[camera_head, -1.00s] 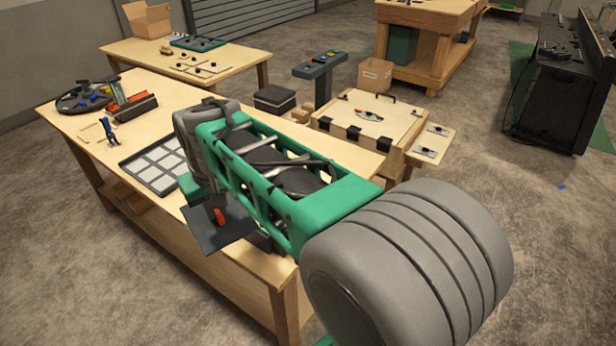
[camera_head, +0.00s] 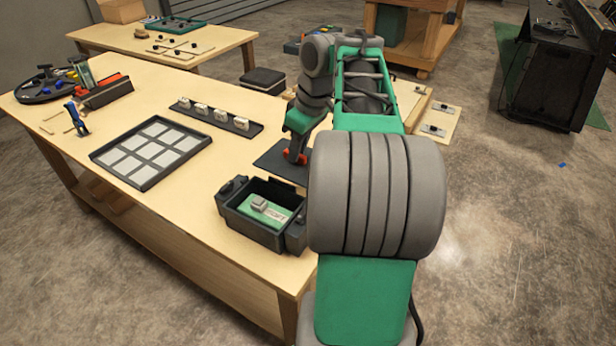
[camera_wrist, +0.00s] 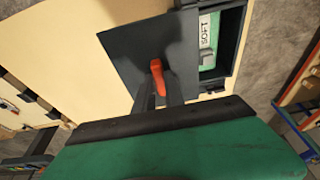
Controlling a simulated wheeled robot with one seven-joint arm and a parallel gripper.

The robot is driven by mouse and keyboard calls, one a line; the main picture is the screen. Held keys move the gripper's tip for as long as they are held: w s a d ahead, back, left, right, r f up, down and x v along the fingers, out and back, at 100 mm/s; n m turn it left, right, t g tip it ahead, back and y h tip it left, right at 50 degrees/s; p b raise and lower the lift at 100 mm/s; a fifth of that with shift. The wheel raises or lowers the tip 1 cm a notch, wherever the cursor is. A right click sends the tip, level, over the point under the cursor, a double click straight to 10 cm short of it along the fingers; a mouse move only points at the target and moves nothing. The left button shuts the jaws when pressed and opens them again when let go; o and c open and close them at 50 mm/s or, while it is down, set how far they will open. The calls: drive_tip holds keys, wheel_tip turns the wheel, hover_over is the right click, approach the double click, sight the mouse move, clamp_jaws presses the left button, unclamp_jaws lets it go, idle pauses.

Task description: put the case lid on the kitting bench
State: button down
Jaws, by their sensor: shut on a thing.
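The case lid (camera_head: 268,158) is a flat dark plate with a red grip on top. My gripper (camera_head: 294,155) is shut on that red grip, as the wrist view also shows, with the lid (camera_wrist: 122,55) below my fingers (camera_wrist: 160,88). The lid is over the near wooden bench (camera_head: 185,215), toward its right edge; I cannot tell whether it touches the top. The open dark case (camera_head: 276,232) stands on the bench just nearer, with a green labelled insert inside. In the wrist view the lid overlaps part of the case (camera_wrist: 236,50).
A dark gridded tray (camera_head: 148,185) and a strip holding several light blocks (camera_head: 215,118) lie on the bench. A red and dark holder (camera_head: 105,92) and a round dark tray (camera_head: 45,85) stand at its far left. The bench top left of the case is clear.

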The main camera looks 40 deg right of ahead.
drive_tip(key=w+d+f, duration=0.2)
drive_tip(key=d+f, duration=0.1)
drive_tip(key=d, duration=0.1)
drive_tip(key=w+d+f, duration=0.2)
drive_tip(key=d+f, duration=0.1)
drive_tip(key=d, duration=0.1)
drive_tip(key=w+d+f+p, duration=0.1)
drive_tip(key=w+d+f, duration=0.1)
drive_tip(key=d+f, duration=0.1)
drive_tip(key=shift+w+d+f, duration=0.35)
drive_tip(key=shift+w+d, duration=0.05)
drive_tip(key=shift+d, duration=0.3)
drive_tip(key=x, duration=0.3)
drive_tip(key=shift+s+d+f, duration=0.2)
drive_tip(key=shift+s+f, duration=0.05)
drive_tip(key=shift+s, duration=0.05)
drive_tip(key=shift+f, duration=0.1)
drive_tip(key=c, duration=1.8)
unclamp_jaws()
drive_tip(key=shift+c, duration=0.2)
drive_tip(key=o, duration=0.4)
drive_tip(key=shift+o, duration=0.2)
